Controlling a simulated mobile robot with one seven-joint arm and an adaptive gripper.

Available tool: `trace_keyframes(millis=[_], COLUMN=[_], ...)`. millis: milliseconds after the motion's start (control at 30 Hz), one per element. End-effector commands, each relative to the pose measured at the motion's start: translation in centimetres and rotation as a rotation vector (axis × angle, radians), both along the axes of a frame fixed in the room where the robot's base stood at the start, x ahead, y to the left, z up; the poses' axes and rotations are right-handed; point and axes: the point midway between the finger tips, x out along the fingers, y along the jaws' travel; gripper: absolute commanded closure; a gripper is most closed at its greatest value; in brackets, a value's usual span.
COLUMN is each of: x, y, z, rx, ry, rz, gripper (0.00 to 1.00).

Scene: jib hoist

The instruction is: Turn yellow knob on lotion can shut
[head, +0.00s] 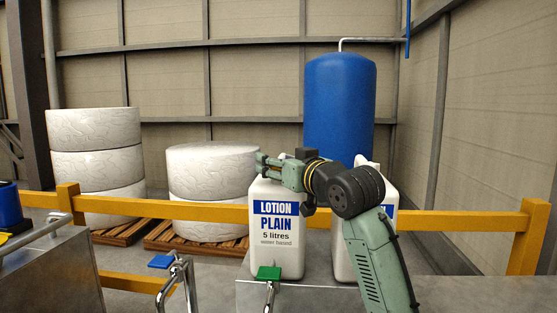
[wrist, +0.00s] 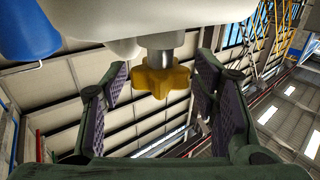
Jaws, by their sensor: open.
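The white lotion can (head: 276,238), labelled LOTION PLAIN 5 litres, stands upright on a grey metal top. My gripper (head: 264,167) is at the can's upper part in the head view, with my arm reaching in from the right. In the wrist view the yellow knob (wrist: 170,78) has rounded lobes and sits on a short metal stem by the white can body (wrist: 110,17). My open gripper (wrist: 158,92) has one finger on each side of the knob, with visible gaps. The knob does not show in the head view.
A second white can (head: 343,255) stands just right, partly hidden by my arm. A metal handle with a green pad (head: 268,272) is in front, and one with a blue pad (head: 160,262) is left. A yellow rail (head: 450,220) and blue tank (head: 339,100) are behind.

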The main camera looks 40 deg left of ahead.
Motion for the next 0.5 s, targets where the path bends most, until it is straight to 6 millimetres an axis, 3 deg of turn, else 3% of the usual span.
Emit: trace_keyframes(millis=[167, 500], x=[0.00, -0.01], y=[0.00, -0.02], z=[-0.05, -0.04], rx=[0.000, 0.000], ry=[0.000, 0.000], rz=[0.000, 0.000], gripper=[0.46, 0.69])
